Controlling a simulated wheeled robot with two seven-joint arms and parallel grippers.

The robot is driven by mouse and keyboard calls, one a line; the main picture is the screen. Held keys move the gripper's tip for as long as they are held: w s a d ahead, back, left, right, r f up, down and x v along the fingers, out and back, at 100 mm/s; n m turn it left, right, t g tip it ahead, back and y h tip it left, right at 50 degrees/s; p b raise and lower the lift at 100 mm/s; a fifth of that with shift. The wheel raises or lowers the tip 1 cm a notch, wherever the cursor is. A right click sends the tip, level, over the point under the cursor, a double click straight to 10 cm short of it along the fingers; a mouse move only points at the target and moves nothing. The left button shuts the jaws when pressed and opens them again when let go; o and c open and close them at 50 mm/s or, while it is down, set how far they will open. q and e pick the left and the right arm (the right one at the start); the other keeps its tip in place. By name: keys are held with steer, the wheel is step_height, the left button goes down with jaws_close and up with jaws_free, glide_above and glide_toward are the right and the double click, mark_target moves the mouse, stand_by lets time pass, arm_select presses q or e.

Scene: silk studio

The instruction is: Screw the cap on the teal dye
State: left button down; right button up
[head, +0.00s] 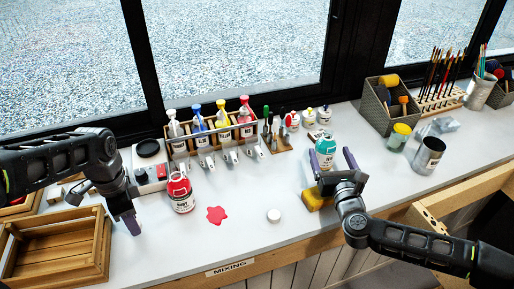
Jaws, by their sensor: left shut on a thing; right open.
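The teal dye bottle (325,147) stands upright toward the right of the counter, teal with a pale label. My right gripper (329,163) is open, its two fingers on either side of the bottle's lower part; I cannot tell whether they touch it. A small white cap (273,215) lies on the counter, left of and nearer than the bottle. My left gripper (132,226) is low over the counter at the left, beside the wooden crate. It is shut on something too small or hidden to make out.
A red bottle (180,194) and a red splash (216,215) are left of the cap. A yellow sponge (316,200) lies by my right gripper. A rack of dye bottles (211,137) stands behind. A wooden crate (60,247) is front left. The front middle is clear.

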mark_target(326, 143)
steer(key=shift+w+a+r, duration=0.1)
steer(key=shift+w+a, duration=0.1)
steer(key=shift+w, duration=1.1)
steer(key=shift+w+a, duration=0.15)
steer(key=shift+w, duration=1.1)
steer(key=shift+c, duration=0.3)
jaws_close()
steer(key=shift+r, duration=0.2)
step_height(326, 143, up, 10)
steer(key=shift+f, duration=0.15)
